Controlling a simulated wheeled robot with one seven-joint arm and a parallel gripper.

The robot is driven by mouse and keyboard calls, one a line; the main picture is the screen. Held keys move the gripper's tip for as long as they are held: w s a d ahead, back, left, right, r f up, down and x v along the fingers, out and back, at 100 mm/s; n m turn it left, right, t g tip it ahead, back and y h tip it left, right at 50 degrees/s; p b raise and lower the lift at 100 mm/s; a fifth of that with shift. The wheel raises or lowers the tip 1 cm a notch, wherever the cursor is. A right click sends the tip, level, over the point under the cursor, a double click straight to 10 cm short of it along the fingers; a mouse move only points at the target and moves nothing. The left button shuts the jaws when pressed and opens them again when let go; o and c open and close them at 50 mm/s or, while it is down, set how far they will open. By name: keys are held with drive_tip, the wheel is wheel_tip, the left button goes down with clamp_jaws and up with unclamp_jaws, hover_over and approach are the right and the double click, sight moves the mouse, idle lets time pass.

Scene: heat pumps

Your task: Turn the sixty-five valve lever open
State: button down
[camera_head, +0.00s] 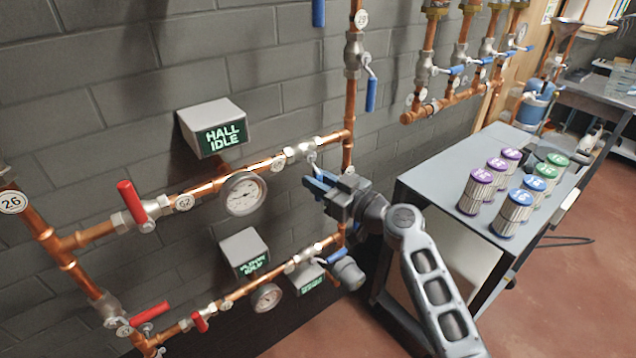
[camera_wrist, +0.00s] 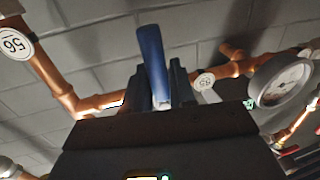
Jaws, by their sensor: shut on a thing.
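The valve with a blue lever (camera_head: 316,187) sits on the upper copper pipe, just left of the vertical pipe. A round tag (camera_head: 278,163) is beside it, its number too small to read surely. The lever hangs down from the valve body (camera_head: 302,151), across the pipe's run. My gripper (camera_head: 329,187) is shut on the lever's blue handle. In the wrist view the blue handle (camera_wrist: 152,62) stands between my two dark fingers (camera_wrist: 160,85), with its tip showing past them. The lever's base is mostly hidden there.
A pressure gauge (camera_head: 243,194) and a red-handled valve (camera_head: 131,202) are left on the same pipe. A display box (camera_head: 213,128) reads HALL IDLE. Another blue lever (camera_head: 371,94) hangs above right. A table (camera_head: 452,203) with several canisters stands right, close to my arm.

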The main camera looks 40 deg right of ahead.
drive_tip(key=b, duration=0.1)
drive_tip(key=n+b, duration=0.1)
drive_tip(key=b, duration=0.1)
drive_tip(key=shift+d+f+n, duration=0.3)
drive_tip(key=shift+d, duration=0.1)
drive_tip(key=d+r+n+g+h+b, duration=0.2)
drive_tip(key=d+r+n+h+b, duration=0.1)
drive_tip(key=n+b, duration=1)
drive_tip(key=shift+d+r+n+b, duration=0.4)
drive_tip(key=shift+d+r+b, duration=0.25)
drive_tip(key=shift+r, duration=0.65)
drive_tip(key=shift+a, duration=0.15)
drive_tip(key=c, duration=1.1)
unclamp_jaws()
drive_tip(key=shift+s, duration=0.15)
drive_tip(key=shift+s+a+r, duration=0.1)
drive_tip(key=shift+s+r, duration=0.15)
drive_tip(key=shift+s, duration=1)
drive_tip(key=shift+s+r, duration=0.3)
drive_tip(key=shift+s, duration=0.95)
drive_tip(key=shift+s+a+r, duration=0.1)
drive_tip(key=shift+s+r, duration=0.15)
drive_tip(key=shift+s, duration=1)
